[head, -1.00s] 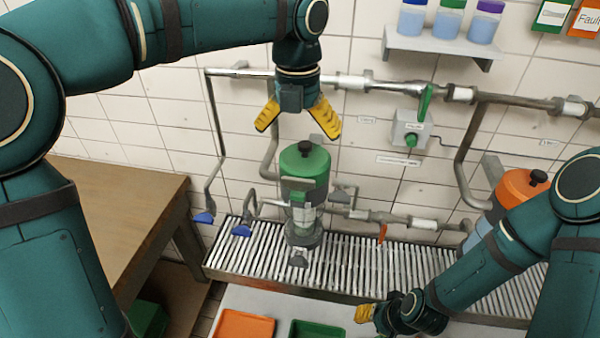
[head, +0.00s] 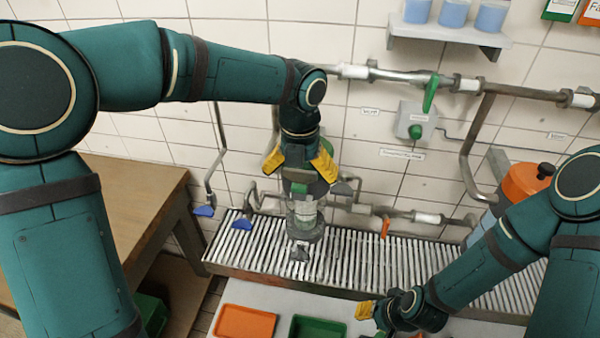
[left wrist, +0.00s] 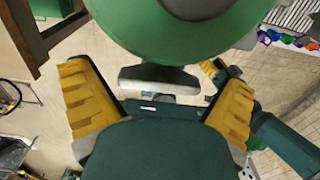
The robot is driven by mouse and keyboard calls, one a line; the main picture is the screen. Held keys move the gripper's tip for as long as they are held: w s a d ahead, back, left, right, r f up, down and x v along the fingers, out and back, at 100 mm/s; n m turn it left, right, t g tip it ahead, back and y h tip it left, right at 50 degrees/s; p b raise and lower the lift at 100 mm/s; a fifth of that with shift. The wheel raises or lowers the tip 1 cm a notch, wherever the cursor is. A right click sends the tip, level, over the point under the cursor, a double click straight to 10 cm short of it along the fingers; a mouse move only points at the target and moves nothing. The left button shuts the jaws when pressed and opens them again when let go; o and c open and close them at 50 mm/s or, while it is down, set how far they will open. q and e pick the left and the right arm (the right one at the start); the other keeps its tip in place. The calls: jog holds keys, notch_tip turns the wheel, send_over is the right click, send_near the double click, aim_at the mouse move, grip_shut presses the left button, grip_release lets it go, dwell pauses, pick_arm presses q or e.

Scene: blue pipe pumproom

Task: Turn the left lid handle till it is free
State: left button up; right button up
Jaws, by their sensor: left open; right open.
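The left vessel (head: 305,212) stands on the slatted grating with its green lid (head: 316,187) mostly hidden under my left gripper (head: 296,170). The lid's black top handle, seen earlier, is hidden in the head view. My left gripper is open and points down, its yellow fingers spread on either side of the lid's top. In the left wrist view the green lid (left wrist: 165,45) fills the top middle, beyond and between the open fingers, with a grey bar (left wrist: 158,80) below it. I cannot tell whether the fingers touch the lid. My right gripper (head: 372,311) is open and low at the front.
A second vessel with an orange lid (head: 522,182) stands at right behind my right arm. Pipes with a green lever (head: 430,93) run along the tiled wall. Blue valve handles (head: 243,224) sit left of the vessel. Orange (head: 246,322) and green trays lie in front. A wooden table (head: 130,200) is at left.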

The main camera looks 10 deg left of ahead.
pick_arm(q)
jog(key=c, duration=1.1)
jog(key=shift+r+n+p, duration=0.15)
jog(key=shift+n+p, duration=0.25)
jog(key=shift+n, duration=1.2)
